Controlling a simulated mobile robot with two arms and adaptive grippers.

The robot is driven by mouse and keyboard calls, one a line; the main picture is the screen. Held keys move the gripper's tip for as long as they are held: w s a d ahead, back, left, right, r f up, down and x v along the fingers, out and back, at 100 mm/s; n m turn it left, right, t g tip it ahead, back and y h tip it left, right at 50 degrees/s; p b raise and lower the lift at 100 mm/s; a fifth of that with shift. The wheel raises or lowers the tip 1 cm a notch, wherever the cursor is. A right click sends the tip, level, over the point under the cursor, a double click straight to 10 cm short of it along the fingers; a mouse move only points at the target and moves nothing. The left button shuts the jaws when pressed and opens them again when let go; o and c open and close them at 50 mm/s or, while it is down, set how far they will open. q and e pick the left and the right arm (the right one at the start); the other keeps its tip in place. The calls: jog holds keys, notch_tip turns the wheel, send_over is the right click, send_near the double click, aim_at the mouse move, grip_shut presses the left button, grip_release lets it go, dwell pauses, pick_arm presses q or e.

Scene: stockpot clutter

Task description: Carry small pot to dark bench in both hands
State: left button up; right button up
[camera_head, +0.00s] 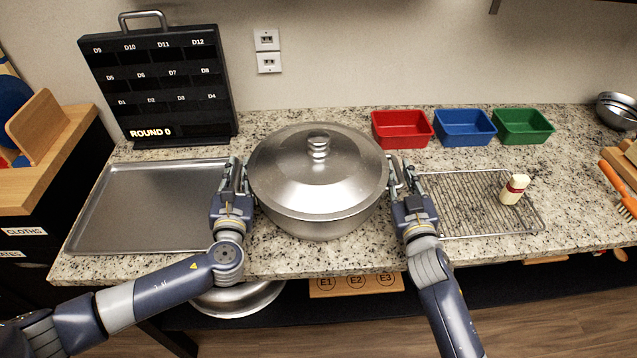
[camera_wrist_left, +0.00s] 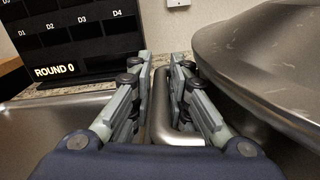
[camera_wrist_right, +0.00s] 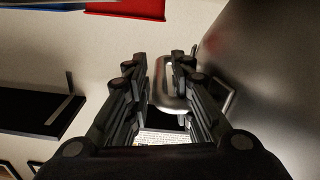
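The small pot (camera_head: 318,205) is a wide, lidded metal pot with a knob on top. It stands upright at the middle of the granite counter, and I cannot tell whether it is slightly raised. My left gripper (camera_head: 236,172) is at its left side handle, with the fingers close on both sides of the handle (camera_wrist_left: 175,132) in the left wrist view. My right gripper (camera_head: 401,172) is at its right side, with its narrowed fingers around the other handle (camera_wrist_right: 166,98) in the right wrist view. I cannot make out a dark bench for certain.
A metal tray (camera_head: 145,205) lies left of the pot, with a black board (camera_head: 165,85) behind it. A wire rack (camera_head: 465,205) with a small bottle (camera_head: 514,190) is on the right. Red (camera_head: 402,130), blue (camera_head: 465,127) and green (camera_head: 523,127) bins stand at the back.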

pick_arm(q)
jog(key=shift+c, duration=0.2)
pick_arm(e)
jog(key=shift+c, duration=0.2)
pick_arm(q)
grip_shut()
pick_arm(e)
grip_shut()
